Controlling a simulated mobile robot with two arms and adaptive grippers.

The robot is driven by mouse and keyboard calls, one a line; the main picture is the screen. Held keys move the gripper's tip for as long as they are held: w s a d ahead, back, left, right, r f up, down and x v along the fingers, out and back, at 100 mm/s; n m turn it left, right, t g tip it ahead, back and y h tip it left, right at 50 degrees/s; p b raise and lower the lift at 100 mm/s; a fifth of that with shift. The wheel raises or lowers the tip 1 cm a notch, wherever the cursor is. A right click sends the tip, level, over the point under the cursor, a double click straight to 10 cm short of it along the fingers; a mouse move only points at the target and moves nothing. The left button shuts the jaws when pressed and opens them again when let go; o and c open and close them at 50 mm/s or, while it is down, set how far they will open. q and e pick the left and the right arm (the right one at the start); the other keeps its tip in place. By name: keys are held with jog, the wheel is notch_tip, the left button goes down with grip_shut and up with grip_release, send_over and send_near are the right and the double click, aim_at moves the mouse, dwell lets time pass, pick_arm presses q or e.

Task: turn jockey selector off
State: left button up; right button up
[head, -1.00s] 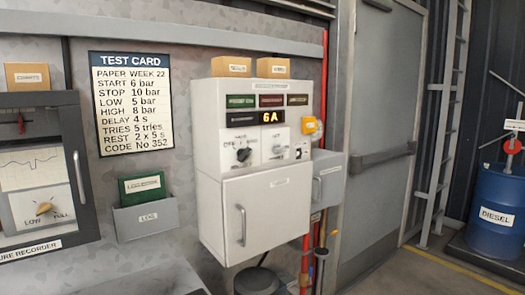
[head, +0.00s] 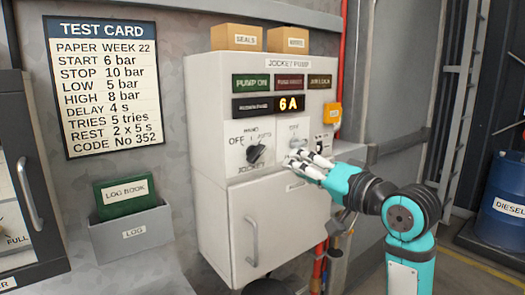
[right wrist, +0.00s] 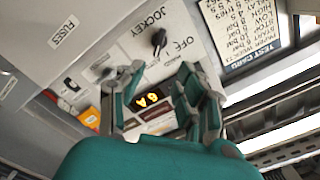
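The jockey selector is a black knob (head: 256,153) on the white panel of the jockey pump cabinet (head: 215,120). OFF is marked at its left, HAND above it, and a partly legible label at its right. Its pointer seems tilted to the upper right. In the right wrist view the knob (right wrist: 159,42) shows beyond the fingers, with JOCKEY and OFF printed beside it. My right gripper (head: 298,162) is just right of the knob, in front of the neighbouring switch plate. In the wrist view its fingers (right wrist: 160,72) are apart with nothing between them. My left gripper is not visible.
A second switch (head: 294,142) is partly behind my right fingers. Above are indicator lamps and a lit 6A display (head: 291,103). A yellow box (head: 332,113) is at the cabinet's right side. The cabinet door handle (head: 252,240) sticks out below. A log holder (head: 130,236) hangs at left.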

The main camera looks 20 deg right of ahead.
send_near(261, 154)
jog(key=p+x, duration=0.1)
jog(key=x, duration=0.5)
jog(key=shift+w+a+r+p, duration=0.1)
jog(key=shift+r+p, duration=0.05)
jog(key=shift+p, duration=0.15)
jog(key=x, duration=0.3)
jog(key=shift+w, duration=0.15)
jog(key=shift+w+a+p, duration=0.1)
jog(key=shift+w+p, duration=0.15)
jog(key=shift+p, duration=0.05)
grip_shut()
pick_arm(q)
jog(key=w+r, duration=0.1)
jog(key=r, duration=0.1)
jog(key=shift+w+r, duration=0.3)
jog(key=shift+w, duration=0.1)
